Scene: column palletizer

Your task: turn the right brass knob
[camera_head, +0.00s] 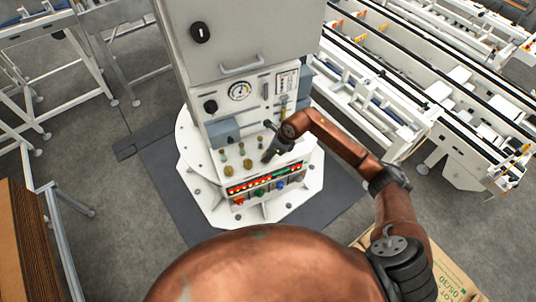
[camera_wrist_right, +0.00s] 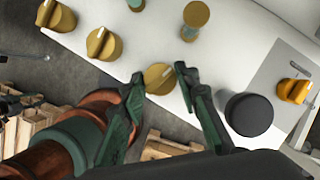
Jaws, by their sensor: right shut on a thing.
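My right gripper (camera_head: 266,157) is at the front of the white control panel, coming in from the right. In the right wrist view its two dark green fingers (camera_wrist_right: 160,74) are on either side of a brass knob (camera_wrist_right: 158,80), the end one of a row, and are shut on it. In the head view the gripper hides this knob. The other two brass knobs, the middle one (camera_wrist_right: 103,43) and the far one (camera_wrist_right: 56,15), stand free beside it. They also show in the head view (camera_head: 248,163). My left gripper is not in view.
A black round knob (camera_wrist_right: 250,113) and an orange switch (camera_wrist_right: 294,91) are close to the right finger. A brass-and-green indicator (camera_wrist_right: 195,15) stands above. Below the knobs are a lit red strip (camera_head: 250,186) and coloured buttons. A white conveyor (camera_head: 400,90) stands at the right.

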